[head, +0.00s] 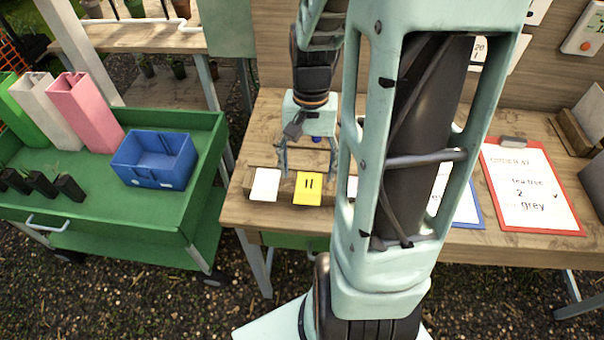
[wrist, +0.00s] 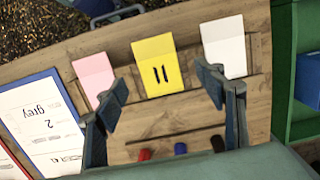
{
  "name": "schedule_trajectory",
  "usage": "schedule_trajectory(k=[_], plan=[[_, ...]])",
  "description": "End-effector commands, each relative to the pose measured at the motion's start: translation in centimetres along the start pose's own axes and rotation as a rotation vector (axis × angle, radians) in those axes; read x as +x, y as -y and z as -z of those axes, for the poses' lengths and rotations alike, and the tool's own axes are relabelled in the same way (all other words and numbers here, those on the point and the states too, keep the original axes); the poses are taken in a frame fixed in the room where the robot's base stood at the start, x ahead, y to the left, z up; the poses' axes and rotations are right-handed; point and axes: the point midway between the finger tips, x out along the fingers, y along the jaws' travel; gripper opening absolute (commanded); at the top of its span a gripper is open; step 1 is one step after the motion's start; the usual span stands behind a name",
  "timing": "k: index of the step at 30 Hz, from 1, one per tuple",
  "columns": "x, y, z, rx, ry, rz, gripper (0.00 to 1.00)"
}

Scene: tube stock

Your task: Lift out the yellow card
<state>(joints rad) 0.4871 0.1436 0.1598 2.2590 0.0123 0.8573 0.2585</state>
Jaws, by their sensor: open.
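The yellow card (head: 307,188) with two black strokes stands in a wooden holder at the table's front edge. It also shows in the wrist view (wrist: 153,62), between a white card (wrist: 224,45) and a pink card (wrist: 92,74). My gripper (head: 308,170) is open and empty, just behind and above the yellow card in the head view. In the wrist view its fingers (wrist: 164,86) are spread, one on each side of the card's lower end. I see no contact with the card. My arm hides part of the holder's right end in the head view.
Red, blue and black markers (wrist: 180,149) lie close to the holder. Clipboards with a blue edge (wrist: 42,122) and a red edge (head: 532,188) lie to the right on the table. A green cart (head: 130,215) with a blue bin (head: 153,160) stands at left.

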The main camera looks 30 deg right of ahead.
Motion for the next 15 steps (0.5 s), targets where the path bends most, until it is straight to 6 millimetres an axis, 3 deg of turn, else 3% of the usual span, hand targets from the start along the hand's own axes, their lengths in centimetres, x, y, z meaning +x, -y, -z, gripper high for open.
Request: schedule_trajectory(k=[6, 15], plan=[[3.1, -0.3, 0.2, -0.001, 0.004, -0.001, 0.64], [3.7, -0.3, 0.2, -0.001, 0.0, 0.0, 0.64]])
